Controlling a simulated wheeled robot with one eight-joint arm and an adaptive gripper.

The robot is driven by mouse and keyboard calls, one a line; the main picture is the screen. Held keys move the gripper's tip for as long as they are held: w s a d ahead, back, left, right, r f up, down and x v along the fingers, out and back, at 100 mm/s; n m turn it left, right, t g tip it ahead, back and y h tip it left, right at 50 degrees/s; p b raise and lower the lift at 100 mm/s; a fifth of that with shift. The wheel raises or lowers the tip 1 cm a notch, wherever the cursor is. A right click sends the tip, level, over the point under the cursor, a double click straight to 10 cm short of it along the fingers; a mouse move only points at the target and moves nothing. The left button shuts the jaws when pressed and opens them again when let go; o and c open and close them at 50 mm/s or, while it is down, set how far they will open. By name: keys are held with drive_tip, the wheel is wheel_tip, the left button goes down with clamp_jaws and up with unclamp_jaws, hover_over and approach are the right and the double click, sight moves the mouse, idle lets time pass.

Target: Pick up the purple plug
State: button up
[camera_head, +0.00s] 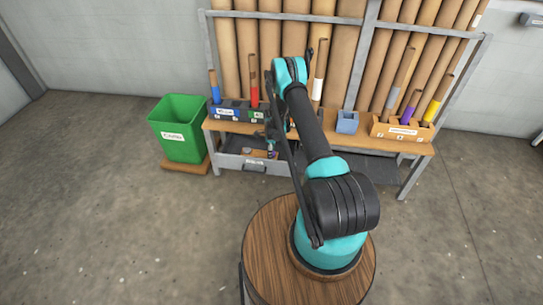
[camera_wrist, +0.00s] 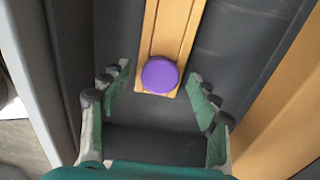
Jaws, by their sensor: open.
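The purple plug (camera_wrist: 160,75) shows in the wrist view as a round purple disc on a narrow light-wood strip (camera_wrist: 172,30). The strip lies in a dark grey recess, which looks like the open drawer (camera_head: 232,160) below the workbench in the head view. My gripper (camera_wrist: 160,84) is open, one finger on each side of the plug, with a gap on both sides. It is empty; how far the fingertips are above the plug is hard to tell. In the head view my gripper (camera_head: 271,149) is small, low at the drawer, and the plug is not clear there.
A green bin (camera_head: 180,128) stands left. In the wrist view a wooden edge (camera_wrist: 285,110) runs close on the right.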

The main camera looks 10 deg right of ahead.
drive_tip(key=c, duration=1)
drive_tip(key=shift+o, duration=0.2)
drive_tip(key=shift+r, duration=0.1)
wheel_tip(320, 180, up, 20)
